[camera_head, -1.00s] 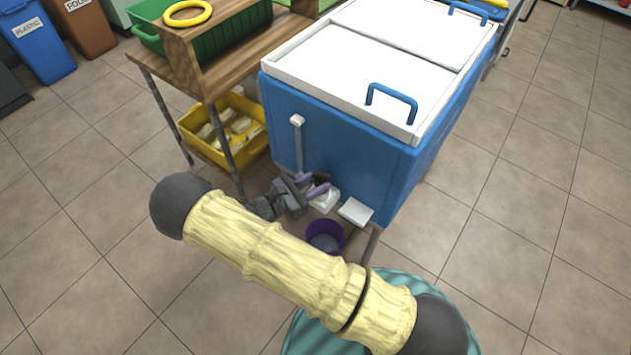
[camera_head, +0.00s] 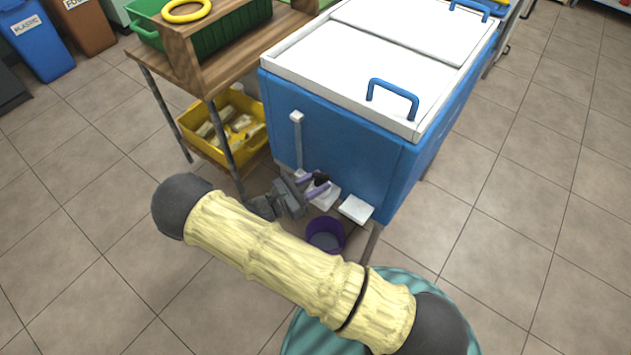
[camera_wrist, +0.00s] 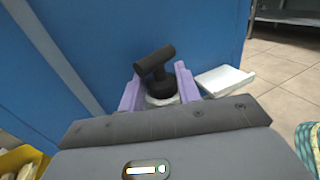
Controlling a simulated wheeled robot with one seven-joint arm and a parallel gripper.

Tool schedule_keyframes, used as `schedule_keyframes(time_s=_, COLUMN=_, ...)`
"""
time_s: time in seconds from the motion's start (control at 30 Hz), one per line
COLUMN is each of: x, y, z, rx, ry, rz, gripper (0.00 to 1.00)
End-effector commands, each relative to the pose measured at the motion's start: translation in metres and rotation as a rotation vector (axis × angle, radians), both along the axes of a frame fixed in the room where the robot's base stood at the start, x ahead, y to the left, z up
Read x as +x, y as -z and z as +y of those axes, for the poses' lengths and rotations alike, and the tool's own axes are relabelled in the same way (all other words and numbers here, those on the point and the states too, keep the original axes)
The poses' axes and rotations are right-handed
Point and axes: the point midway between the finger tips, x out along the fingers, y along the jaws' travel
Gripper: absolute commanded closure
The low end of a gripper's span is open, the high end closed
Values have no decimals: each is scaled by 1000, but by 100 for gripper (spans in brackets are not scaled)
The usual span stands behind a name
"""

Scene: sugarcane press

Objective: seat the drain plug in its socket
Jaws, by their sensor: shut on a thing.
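The black drain plug (camera_wrist: 155,72), with a T-shaped handle, is between the purple fingers of my gripper (camera_wrist: 158,88) in the wrist view. My gripper is shut on it. In the head view my gripper (camera_head: 316,186) is low by the near face of the blue chest (camera_head: 335,150), and the dark plug (camera_head: 321,180) shows at its fingers. A pale round part (camera_wrist: 160,99), perhaps the socket, shows just below the plug, partly hidden by the plug and fingers. I cannot tell whether the plug is inside it.
A white spout-like tray (camera_head: 356,209) juts from the chest just right of my gripper; it also shows in the wrist view (camera_wrist: 222,80). A purple bucket (camera_head: 325,236) stands below. A yellow crate (camera_head: 215,152) is under the wooden table at left. Open floor lies right.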

Motion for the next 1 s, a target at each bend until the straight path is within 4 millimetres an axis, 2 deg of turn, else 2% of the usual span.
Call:
schedule_keyframes(time_s=0.77, x=0, y=9, z=0, rx=0, ry=0, rz=0, gripper=92)
schedule_keyframes(time_s=0.8, x=0, y=9, z=0, rx=0, ry=0, rz=0, gripper=63)
schedule_keyframes(time_s=0.83, x=0, y=9, z=0, rx=0, ry=0, rz=0, gripper=58)
schedule_keyframes(time_s=1.0, x=0, y=9, z=0, rx=0, ry=0, rz=0, gripper=58)
